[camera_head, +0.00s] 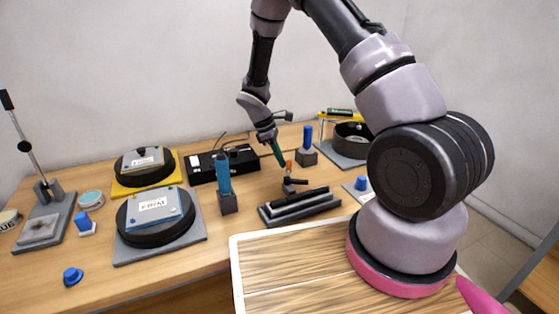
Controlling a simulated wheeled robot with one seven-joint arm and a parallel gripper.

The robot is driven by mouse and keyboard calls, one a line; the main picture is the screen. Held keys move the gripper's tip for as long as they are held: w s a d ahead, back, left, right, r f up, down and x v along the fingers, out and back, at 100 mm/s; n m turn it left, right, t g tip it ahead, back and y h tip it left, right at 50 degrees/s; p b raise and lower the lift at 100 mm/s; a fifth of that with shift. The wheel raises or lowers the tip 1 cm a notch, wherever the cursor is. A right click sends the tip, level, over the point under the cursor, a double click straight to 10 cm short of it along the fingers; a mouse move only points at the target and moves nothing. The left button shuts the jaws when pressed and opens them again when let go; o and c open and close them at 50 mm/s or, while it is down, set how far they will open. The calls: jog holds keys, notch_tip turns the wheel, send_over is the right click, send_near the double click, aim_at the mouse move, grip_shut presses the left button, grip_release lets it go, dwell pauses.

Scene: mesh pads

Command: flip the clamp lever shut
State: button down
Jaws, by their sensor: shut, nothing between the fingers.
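A small clamp (291,184) stands at the back of a dark slotted block (318,212) on the table. A short orange lever (289,168) stands roughly upright on it, and a dark arm reaches to the right. My gripper (281,160) is shut and empty, its dark green fingers pointing down just to the left of the orange lever's top. I cannot tell whether they touch it. A second, longer lever with a black grip (6,100) leans back to the left over a grey base (52,225) at the far left.
A blue-handled post (223,172) stands left of the slotted block, another (308,136) behind it. A black box (235,163) lies at the back. Round black pads with labels (157,217) sit at left. A wood-topped board (300,268) fills the front.

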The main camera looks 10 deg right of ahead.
jog(key=shift+d+m, duration=0.2)
jog(key=shift+m, duration=0.1)
jog(key=shift+s+d+m+g, duration=0.1)
jog(key=shift+d+m+g, duration=0.4)
jog(key=shift+d+m, duration=0.55)
jog(key=d+m, duration=0.1)
jog(key=m+y, duration=0.1)
jog(key=m, duration=0.1)
jog(key=shift+s+d+g, duration=0.4)
jog(key=d+m, duration=0.1)
jog(key=s+d+m+y, duration=0.1)
jog(key=m, duration=0.1)
jog(key=shift+s+g, duration=0.3)
jog(key=shift+s+d+m+y, duration=0.35)
jog(key=shift+s+d+m, duration=0.1)
jog(key=shift+m, duration=0.35)
jog(key=shift+s+d+m+y, duration=0.35)
jog(key=shift+s+m, duration=0.1)
jog(key=shift+m, duration=0.3)
jog(key=shift+r, duration=0.1)
jog(key=v, duration=1)
jog(key=shift+w+r, duration=0.25)
jog(key=shift+a, duration=0.1)
